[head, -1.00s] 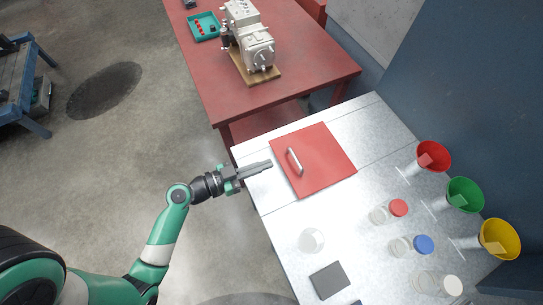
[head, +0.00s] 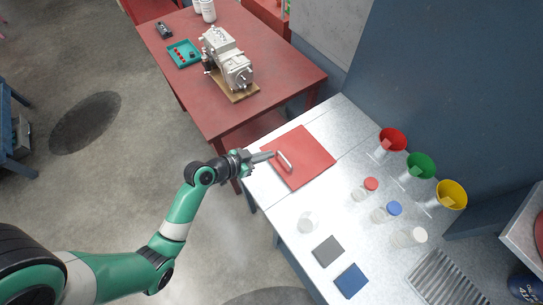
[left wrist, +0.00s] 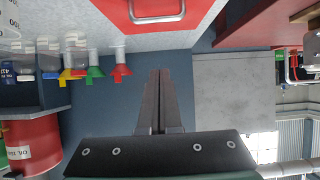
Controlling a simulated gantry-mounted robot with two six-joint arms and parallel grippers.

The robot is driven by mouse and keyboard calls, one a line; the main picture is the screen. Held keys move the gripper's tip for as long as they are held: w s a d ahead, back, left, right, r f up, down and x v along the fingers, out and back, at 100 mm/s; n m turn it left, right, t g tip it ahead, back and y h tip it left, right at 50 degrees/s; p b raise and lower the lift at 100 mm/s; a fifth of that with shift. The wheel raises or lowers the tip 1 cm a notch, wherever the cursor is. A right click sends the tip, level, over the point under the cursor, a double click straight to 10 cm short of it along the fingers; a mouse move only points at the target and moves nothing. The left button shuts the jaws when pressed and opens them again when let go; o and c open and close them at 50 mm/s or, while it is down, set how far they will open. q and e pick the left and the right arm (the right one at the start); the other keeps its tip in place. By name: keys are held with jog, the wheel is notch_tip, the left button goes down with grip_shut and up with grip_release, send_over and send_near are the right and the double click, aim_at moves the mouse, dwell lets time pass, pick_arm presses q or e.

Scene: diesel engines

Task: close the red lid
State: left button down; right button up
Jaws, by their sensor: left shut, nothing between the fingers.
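The red lid (head: 304,158) is a square plate that looks flat on the metal worktop, with a pale bar handle (head: 284,161) near its left edge. In the left wrist view the lid (left wrist: 120,12) shows at the top, with its handle (left wrist: 157,12) hanging toward the fingers. My left gripper (head: 270,156) is at the lid's left edge, its fingertips close to the handle. I cannot tell whether they touch it. The same gripper (left wrist: 158,72) shows its fingers together and empty. My right gripper is not in view.
Jars with red (head: 371,184) and blue (head: 394,208) caps stand right of the lid, below red, green and yellow funnels (head: 452,194) by the wall. Dark grey (head: 328,251) and blue (head: 351,281) squares lie in front. A red table (head: 180,90) with an engine (head: 228,62) stands behind.

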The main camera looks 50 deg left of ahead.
pick_arm(q)
jog(key=f+b+x, duration=0.1)
jog(key=b+x, duration=0.2)
jog(key=x, duration=0.1)
send_over(284, 159)
jog(key=shift+f+b, duration=0.4)
jog(key=shift+f, duration=0.5)
jog(key=shift+s+f+b, duration=0.15)
jog(key=shift+s+f, duration=0.15)
jog(key=shift+f, duration=0.3)
jog(key=shift+s+f+b, duration=0.15)
jog(key=shift+s+f, duration=0.15)
jog(key=shift+f, duration=0.35)
jog(key=shift+s+f, duration=0.1)
jog(key=shift+f, duration=0.3)
